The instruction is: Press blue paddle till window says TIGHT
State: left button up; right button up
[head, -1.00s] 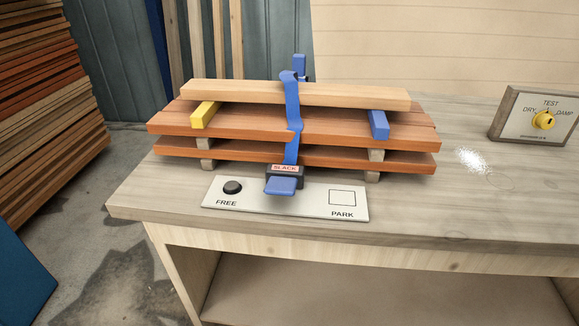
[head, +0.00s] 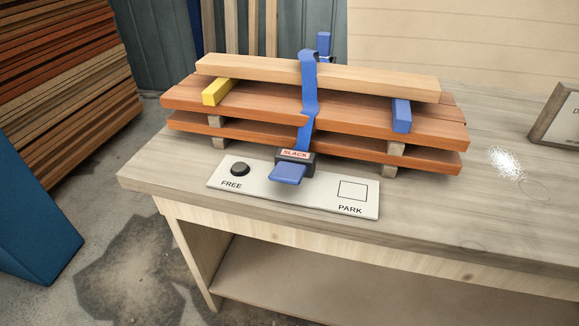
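The blue paddle (head: 287,174) sticks out from the front of a dark ratchet box (head: 308,165) on the bench. The window (head: 295,154) on the box reads SLACK. A blue strap (head: 308,90) runs from the box up over a stack of boards (head: 350,115) with a pale beam (head: 370,80) on top. The white plate (head: 325,196) around the box carries a black FREE button (head: 240,169) and an outlined PARK square (head: 352,190). Neither gripper is in view.
The wooden bench (head: 450,215) has bare top to the right, with a white powdery patch (head: 507,163). A framed panel (head: 560,118) stands at the right edge, cut off. A blue slanted object (head: 30,220) stands at left, by stacked planks (head: 65,90).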

aim_at(284, 172)
jog(key=k+l, duration=0.15)
jog(key=l, duration=0.25)
jog(key=k+l+u, duration=0.1)
jog(key=l, duration=0.3)
jog(key=k+l, duration=0.15)
jog(key=l, duration=0.25)
jog(key=i+j, duration=0.1)
jog(key=j+u, duration=0.05)
